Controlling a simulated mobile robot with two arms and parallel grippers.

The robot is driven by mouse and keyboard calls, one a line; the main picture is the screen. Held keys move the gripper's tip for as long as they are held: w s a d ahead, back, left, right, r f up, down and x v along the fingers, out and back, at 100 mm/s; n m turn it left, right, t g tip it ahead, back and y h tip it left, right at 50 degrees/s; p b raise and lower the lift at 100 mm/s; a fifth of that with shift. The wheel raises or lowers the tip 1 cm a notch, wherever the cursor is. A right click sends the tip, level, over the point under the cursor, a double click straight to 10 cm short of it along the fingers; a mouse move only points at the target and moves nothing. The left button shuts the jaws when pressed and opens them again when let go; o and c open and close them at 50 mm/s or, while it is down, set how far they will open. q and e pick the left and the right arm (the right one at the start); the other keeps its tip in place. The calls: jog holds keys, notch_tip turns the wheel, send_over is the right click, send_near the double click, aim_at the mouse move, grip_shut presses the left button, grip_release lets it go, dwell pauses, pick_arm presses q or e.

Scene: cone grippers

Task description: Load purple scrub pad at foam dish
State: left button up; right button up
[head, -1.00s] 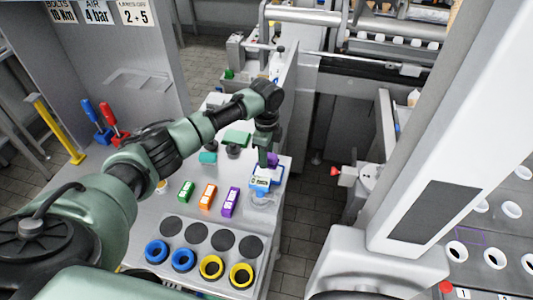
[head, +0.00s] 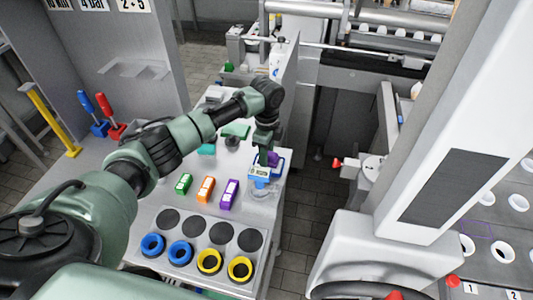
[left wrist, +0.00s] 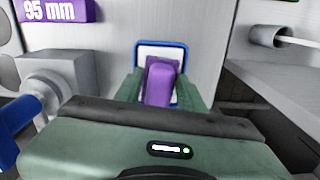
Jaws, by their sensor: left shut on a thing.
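My left gripper (head: 264,160) points down over the right side of the grey worktop. In the left wrist view its green fingers are shut on the purple scrub pad (left wrist: 161,82). In the head view the purple pad (head: 273,158) shows partly behind the fingers. A blue-rimmed dish with a white inside, seemingly the foam dish (left wrist: 144,49), lies beyond the pad in the wrist view; a blue-and-white item (head: 259,173) sits just below the gripper in the head view. I cannot tell whether pad and dish touch. My right gripper is not in view.
Green (head: 184,184), orange (head: 205,189) and purple (head: 229,195) labelled blocks stand left of the gripper. A plate (head: 222,236) with black discs and blue and yellow rings lies nearer. The worktop ends close on the right, beside an open floor gap (head: 308,190).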

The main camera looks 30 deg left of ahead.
pick_arm(q)
jog(key=shift+f, duration=0.5)
dwell(0.4)
jog(key=shift+s+f, duration=0.1)
dwell(1.6)
notch_tip(320, 180, up, 7)
jog(key=p, duration=0.7)
dwell(0.5)
